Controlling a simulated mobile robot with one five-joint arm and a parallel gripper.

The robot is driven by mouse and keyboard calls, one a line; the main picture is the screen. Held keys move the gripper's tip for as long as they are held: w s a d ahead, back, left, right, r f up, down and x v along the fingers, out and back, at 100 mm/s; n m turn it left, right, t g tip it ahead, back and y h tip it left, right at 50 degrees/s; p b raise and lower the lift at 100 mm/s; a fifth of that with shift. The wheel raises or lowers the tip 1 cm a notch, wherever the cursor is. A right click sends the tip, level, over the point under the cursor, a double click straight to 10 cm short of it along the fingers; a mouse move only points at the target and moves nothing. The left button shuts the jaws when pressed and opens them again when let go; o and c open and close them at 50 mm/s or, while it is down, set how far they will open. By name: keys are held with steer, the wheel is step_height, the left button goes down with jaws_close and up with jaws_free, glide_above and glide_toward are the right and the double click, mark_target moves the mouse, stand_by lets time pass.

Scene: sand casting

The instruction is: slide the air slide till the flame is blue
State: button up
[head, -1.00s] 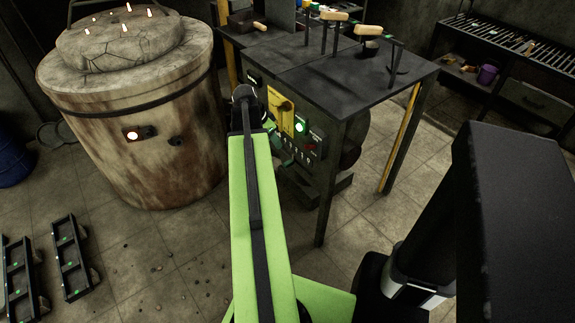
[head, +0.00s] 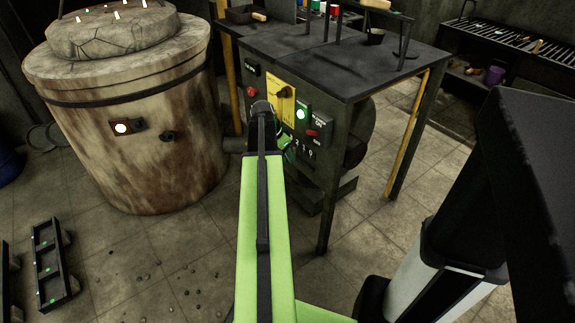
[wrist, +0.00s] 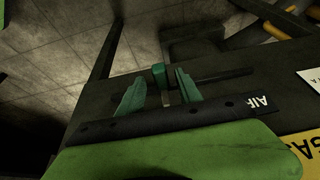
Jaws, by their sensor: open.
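In the wrist view, a black plate lettered AIR (wrist: 260,102) runs across the panel. A small green knob (wrist: 158,74) with a short grey stem, seemingly the air slide's handle, is by a dark slot. My open gripper (wrist: 160,85) has one green finger on each side of the knob, with visible gaps; I cannot tell if either touches it. In the head view my arm hides most of the slide and the gripper. The furnace (head: 135,165) has a round port (head: 121,128) glowing whitish, not visibly blue. Small pale-orange flames (head: 126,3) show on its lid.
The control bench (head: 350,70) carries a yellow gas panel (head: 281,98), a lit green lamp (head: 301,114) and a red switch (head: 312,133). Tools stand on its top. A black moulding frame (head: 50,265) lies on the floor at left.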

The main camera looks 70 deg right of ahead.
steer(key=shift+s+d+f, duration=0.1)
steer(key=shift+d+f, duration=0.05)
steer(key=shift+f, duration=0.35)
steer(key=shift+r, duration=0.1)
jaws_close()
stand_by(1.0)
